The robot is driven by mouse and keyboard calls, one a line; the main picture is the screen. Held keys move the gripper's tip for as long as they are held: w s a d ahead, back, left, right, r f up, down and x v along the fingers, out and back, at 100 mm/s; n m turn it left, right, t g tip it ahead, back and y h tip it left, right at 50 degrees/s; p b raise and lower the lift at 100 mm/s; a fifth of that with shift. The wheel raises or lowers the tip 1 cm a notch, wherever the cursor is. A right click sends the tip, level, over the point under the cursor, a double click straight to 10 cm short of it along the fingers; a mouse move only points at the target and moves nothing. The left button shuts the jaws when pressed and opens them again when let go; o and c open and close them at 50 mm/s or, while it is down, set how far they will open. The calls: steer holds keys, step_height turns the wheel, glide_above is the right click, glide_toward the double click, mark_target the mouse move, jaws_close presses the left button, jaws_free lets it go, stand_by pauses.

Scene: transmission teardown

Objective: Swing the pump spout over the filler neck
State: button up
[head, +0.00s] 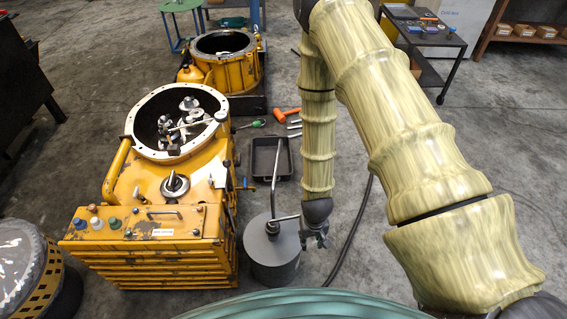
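The pump (272,262) is a grey drum standing on the floor right of the yellow housing. A thin grey pipe (275,178), which looks like the spout, rises from its top and points away from me. A short bar runs from the pump top toward my gripper (314,242). My gripper hangs low at the drum's right side, by the end of this bar; its fingers are small and dark, and I cannot tell if they touch or grip it. A steel cone in a dark ring (175,185) stands on the yellow housing (150,190); it may be the filler neck.
A black tray (271,158) lies on the floor behind the pump. An orange mallet (285,112) and other tools lie beyond it. The open housing bore holds several metal parts. A dark hose (352,228) runs along the floor right of my gripper. Yellow drawers (150,262) stand left of the pump.

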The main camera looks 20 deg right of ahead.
steer(key=w+r+m+y+b, duration=0.1)
steer(key=w+r, duration=0.2)
steer(key=w, duration=0.7)
steer(key=w+r+m+b, duration=0.1)
steer(key=w+r, duration=0.2)
steer(key=w, duration=0.6)
steer(key=y, duration=0.1)
glide_toward(277, 163)
steer(key=shift+m+t, duration=0.3)
steer(key=f, duration=0.3)
steer(key=a+f, duration=0.1)
steer(key=f, duration=0.5)
steer(key=shift+w+a, duration=0.1)
steer(key=shift+a, duration=0.1)
jaws_close()
